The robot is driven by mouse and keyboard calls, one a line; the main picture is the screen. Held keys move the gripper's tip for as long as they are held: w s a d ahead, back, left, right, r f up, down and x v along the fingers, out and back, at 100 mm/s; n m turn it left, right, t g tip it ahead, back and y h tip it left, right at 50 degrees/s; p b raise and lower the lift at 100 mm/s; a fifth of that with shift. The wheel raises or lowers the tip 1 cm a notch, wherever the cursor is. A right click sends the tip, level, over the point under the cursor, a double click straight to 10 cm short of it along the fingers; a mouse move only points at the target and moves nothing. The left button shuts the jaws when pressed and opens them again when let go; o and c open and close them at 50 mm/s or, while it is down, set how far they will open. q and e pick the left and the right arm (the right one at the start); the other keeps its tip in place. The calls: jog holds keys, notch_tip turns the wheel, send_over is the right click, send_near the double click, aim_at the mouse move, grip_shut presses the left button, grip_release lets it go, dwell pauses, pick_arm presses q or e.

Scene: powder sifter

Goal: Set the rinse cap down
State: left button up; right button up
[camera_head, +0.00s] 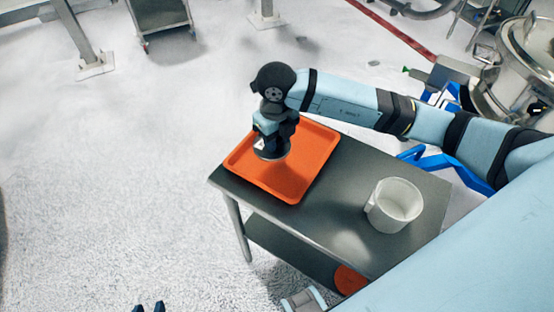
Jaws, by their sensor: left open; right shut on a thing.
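My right gripper (272,138) is over the orange tray (316,160), pointing down, with its arm coming in from the right. It is shut on the rinse cap (270,154), a round grey metal disc, partly hidden by the gripper. The cap is at or just above the tray floor; I cannot tell whether it touches. My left gripper (148,308) shows only as two dark fingertips at the bottom edge, apart, open and away from the table.
The tray lies on the left part of a dark metal table (335,215). A white mug-like container (394,205) stands on the table's right part. An orange item (350,280) is on the lower shelf. Large metal equipment (515,65) stands at the upper right. The floor at left is clear.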

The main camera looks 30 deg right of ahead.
notch_tip(320, 180, down, 10)
jog(key=shift+r, duration=0.2)
jog(key=shift+f, duration=0.1)
jog(key=o, duration=1)
notch_tip(320, 180, up, 12)
jog(key=shift+r+b, duration=0.15)
jog(key=shift+b, duration=0.15)
dwell(0.3)
